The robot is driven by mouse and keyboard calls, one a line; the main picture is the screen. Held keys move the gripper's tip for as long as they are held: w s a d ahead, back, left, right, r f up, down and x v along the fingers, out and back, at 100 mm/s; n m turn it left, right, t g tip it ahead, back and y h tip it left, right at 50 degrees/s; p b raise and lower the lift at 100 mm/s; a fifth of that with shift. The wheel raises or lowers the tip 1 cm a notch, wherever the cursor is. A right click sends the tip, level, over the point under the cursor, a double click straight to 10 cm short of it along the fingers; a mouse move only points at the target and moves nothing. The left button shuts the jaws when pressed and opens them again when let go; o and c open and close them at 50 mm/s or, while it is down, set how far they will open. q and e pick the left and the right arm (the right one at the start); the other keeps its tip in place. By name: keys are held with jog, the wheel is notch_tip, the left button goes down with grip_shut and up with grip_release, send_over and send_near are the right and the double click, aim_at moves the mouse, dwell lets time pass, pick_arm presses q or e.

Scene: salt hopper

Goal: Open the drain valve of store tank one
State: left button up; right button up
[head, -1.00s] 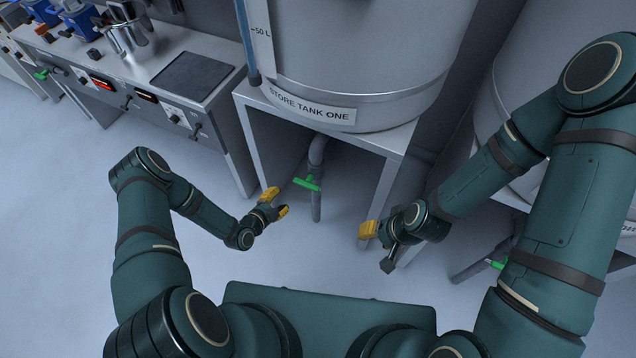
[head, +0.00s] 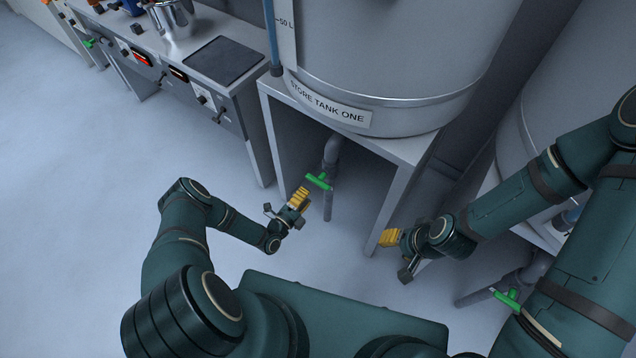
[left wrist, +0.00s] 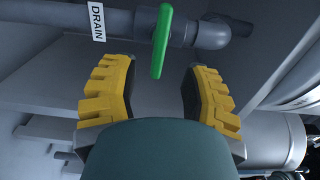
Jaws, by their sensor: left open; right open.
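Store tank one (head: 400,50) is a large grey tank on a metal stand, with its name on a label (head: 328,103). Below it a grey drain pipe (head: 331,152) comes down, with a green valve handle (head: 318,181) on it. The left wrist view shows the green handle (left wrist: 162,42) crosswise to the pipe, beside a DRAIN label (left wrist: 97,20). My left gripper (head: 302,197) is open just short of the handle; in the left wrist view its yellow fingers (left wrist: 157,85) stand apart, with the handle ahead between them. My right gripper (head: 388,238) is open and empty near the stand's front right leg.
A second tank (head: 548,125) stands at the right, with its own green handle (head: 508,300) on a low pipe. A metal bench (head: 200,75) with controls runs along the left. The stand's legs flank the drain pipe. The floor (head: 70,200) at left is clear.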

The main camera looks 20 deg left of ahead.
aim_at(316, 184)
pick_arm(q)
jog(key=b+x, duration=0.1)
jog(key=x, duration=0.6)
jog(key=shift+w+d, duration=0.1)
jog(key=shift+w, duration=0.15)
grip_shut()
